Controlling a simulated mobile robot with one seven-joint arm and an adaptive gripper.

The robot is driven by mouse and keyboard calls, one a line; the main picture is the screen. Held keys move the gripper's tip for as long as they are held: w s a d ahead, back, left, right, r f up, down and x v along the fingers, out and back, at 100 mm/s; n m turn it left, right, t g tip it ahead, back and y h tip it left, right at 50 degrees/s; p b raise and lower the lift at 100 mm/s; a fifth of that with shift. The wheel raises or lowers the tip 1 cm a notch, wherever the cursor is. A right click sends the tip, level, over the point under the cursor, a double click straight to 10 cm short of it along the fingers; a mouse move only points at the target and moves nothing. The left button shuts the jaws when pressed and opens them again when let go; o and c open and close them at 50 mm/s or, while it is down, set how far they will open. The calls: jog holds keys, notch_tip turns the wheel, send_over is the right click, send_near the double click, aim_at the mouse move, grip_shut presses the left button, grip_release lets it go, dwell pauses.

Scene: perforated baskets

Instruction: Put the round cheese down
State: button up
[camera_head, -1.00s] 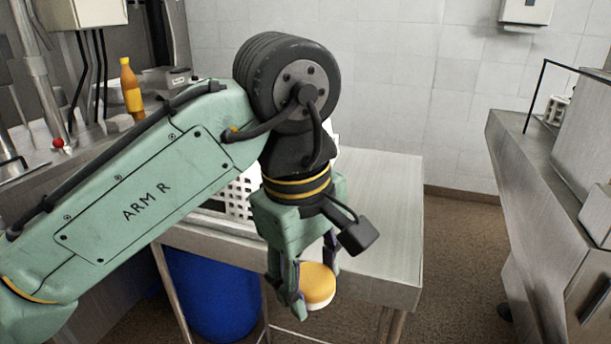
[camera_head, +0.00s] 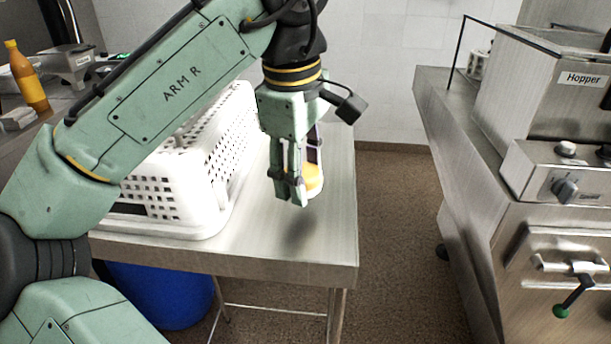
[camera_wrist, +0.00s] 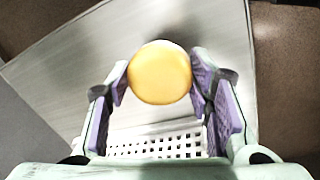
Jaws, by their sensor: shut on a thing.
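The round cheese (camera_head: 313,180) is a yellow-orange disc with a pale side. My gripper (camera_head: 303,178) is shut on it and holds it above the right part of the steel table (camera_head: 318,232), with a shadow below on the tabletop. In the head view the fingers hide part of the cheese. In the wrist view the cheese (camera_wrist: 160,73) sits between the purple-padded fingers of my gripper (camera_wrist: 160,82), with the bare tabletop (camera_wrist: 60,60) behind it.
A white perforated basket (camera_head: 165,195) stands on the table to the left of my gripper. The tabletop's front right is bare. A blue bin (camera_head: 165,292) is under the table. A steel machine with a hopper (camera_head: 545,90) stands at the right, across a floor gap.

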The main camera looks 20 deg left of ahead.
aim_at(307, 186)
jog(key=shift+w+f, duration=0.1)
jog(key=shift+w, duration=0.7)
jog(key=shift+f+p, duration=0.35)
jog(key=shift+f, duration=1.4)
jog(key=shift+f, duration=0.2)
jog(key=o, duration=1.2)
jog(key=shift+c, duration=0.2)
jog(key=shift+r, duration=0.15)
jog(key=r+p, duration=0.5)
jog(key=r, duration=0.1)
jog(key=shift+s+p, duration=0.35)
jog(key=shift+p, duration=0.05)
jog(key=shift+s+r+b, duration=0.25)
jog(key=shift+r, duration=1.25)
jog(key=shift+s+r+b, duration=0.2)
jog(key=shift+r, duration=1.3)
